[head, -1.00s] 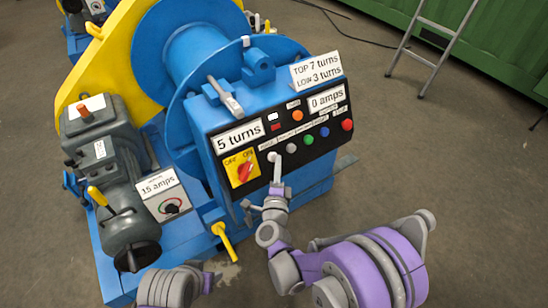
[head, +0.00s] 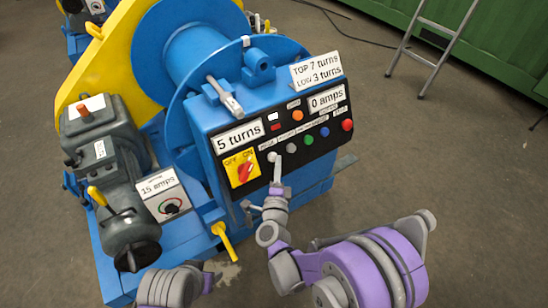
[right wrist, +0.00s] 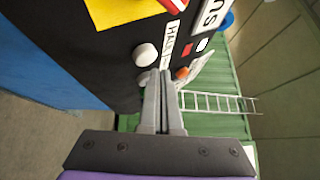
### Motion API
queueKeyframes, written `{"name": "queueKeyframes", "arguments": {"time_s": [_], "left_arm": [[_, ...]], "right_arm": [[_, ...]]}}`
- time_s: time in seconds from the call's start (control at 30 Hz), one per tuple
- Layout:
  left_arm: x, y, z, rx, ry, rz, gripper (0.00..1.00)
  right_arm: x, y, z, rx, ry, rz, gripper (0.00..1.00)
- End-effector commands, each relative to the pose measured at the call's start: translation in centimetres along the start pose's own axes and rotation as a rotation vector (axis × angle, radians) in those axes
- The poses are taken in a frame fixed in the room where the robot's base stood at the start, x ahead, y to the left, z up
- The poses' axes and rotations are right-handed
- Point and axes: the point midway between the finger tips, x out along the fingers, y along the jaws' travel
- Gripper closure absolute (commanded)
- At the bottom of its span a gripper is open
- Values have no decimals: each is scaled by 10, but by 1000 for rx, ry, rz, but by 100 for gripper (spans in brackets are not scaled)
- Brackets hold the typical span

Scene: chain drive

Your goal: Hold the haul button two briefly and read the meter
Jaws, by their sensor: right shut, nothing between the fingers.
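My right gripper (head: 275,158) is shut and empty, with its fingertips at the lower left of the button row on the black panel (head: 318,148). In the right wrist view its closed fingers (right wrist: 161,74) are beside a white button (right wrist: 145,54) and partly cover another pale button (right wrist: 143,82). I cannot tell whether they touch or press either. In the head view a grey-white button (head: 291,148) sits right of the fingertips. The small labels are too fine to tell which is haul two. The left gripper is not visible.
The turns display (head: 238,136) reads 5 turns. A red switch on a yellow plate (head: 242,169) lies left of the buttons. Green (head: 309,140), blue (head: 324,132) and red (head: 347,125) buttons continue rightward. A 15 amps dial (head: 171,206) and yellow lever (head: 224,240) stand lower left.

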Motion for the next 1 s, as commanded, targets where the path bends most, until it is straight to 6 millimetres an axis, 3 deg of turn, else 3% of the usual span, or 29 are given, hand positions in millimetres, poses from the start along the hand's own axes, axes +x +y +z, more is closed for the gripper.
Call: {"name": "queueKeyframes", "arguments": {"time_s": [1.0], "left_arm": [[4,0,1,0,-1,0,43]], "right_arm": [[6,4,4,0,0,0,100]]}}
